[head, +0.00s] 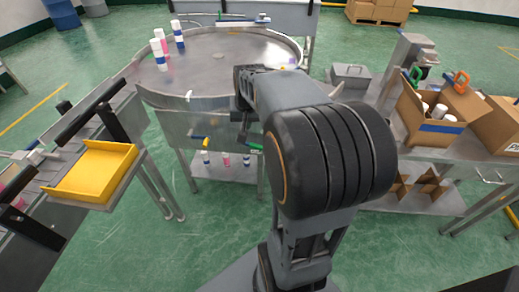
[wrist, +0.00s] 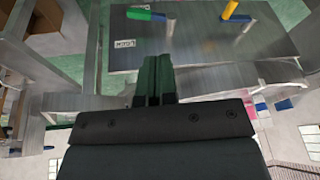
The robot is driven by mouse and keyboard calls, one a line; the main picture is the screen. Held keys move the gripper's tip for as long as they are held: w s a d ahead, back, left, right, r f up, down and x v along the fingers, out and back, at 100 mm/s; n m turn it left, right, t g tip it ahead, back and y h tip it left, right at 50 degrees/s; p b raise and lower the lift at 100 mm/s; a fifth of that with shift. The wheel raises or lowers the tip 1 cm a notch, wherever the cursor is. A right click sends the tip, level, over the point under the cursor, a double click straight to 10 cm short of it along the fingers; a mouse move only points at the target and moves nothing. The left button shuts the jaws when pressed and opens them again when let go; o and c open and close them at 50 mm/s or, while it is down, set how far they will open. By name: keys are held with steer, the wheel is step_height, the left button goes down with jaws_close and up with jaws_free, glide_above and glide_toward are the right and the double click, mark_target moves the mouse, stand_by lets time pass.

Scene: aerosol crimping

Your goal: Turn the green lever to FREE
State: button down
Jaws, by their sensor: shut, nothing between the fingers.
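The green lever (head: 255,146) sits on the front panel (head: 180,125) below the round table, close beside my gripper. It also shows near the top edge of the wrist view (wrist: 142,14), lying nearly level there. A small white label (wrist: 125,44) on the panel near it reads LOCK, upside down; I see no FREE label. My gripper (wrist: 158,58) is shut and empty. Its dark fingers point toward the panel, apart from the lever in the picture. In the head view my arm hides part of the gripper and panel.
The round table (head: 235,65) carries several cans. A yellow tray (head: 92,171) stands at the left. A side table at the right holds an open cardboard box (head: 424,127).

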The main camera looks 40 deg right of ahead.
steer(key=m+b, duration=0.2)
glide_toward(256, 145)
steer(key=x, duration=0.5)
steer(key=shift+w+d, duration=0.15)
steer(key=shift+d, duration=0.1)
steer(key=shift+w+a+f, duration=0.1)
steer(key=shift+f, duration=0.35)
steer(key=shift+w+a+f, duration=0.1)
steer(key=shift+f, duration=0.35)
